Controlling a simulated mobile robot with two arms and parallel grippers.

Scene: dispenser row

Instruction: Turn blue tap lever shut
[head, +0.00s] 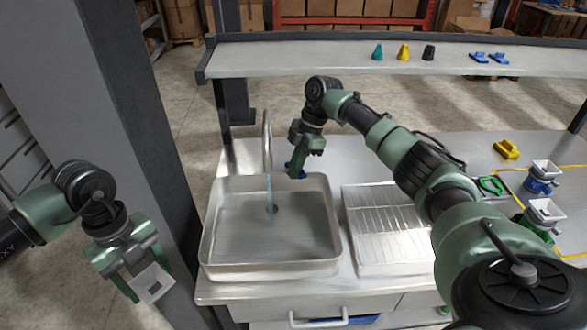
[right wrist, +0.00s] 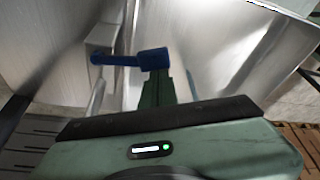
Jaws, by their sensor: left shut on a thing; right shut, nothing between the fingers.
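The blue tap lever (head: 290,168) sits beside the tap (head: 267,140) at the back of the sink (head: 215,255). A thin pale-blue stream of water runs from the spout into the sink. In the right wrist view the lever (right wrist: 125,60) lies sideways, its thick end at the green fingers. My right gripper (head: 298,171) is shut with nothing between its fingers, pointing down at the lever; its fingertips (right wrist: 157,88) look close to or touching the lever's end. My left gripper (head: 151,282) is shut on a white square-rimmed container (head: 152,284), left of the sink.
A ribbed drainboard (head: 385,228) lies right of the sink. Blue and green dispensers with white square tops (head: 546,169) stand at the right, near a yellow piece (head: 507,149). A shelf (head: 300,58) with small coloured items crosses the back. A post stands left of the counter.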

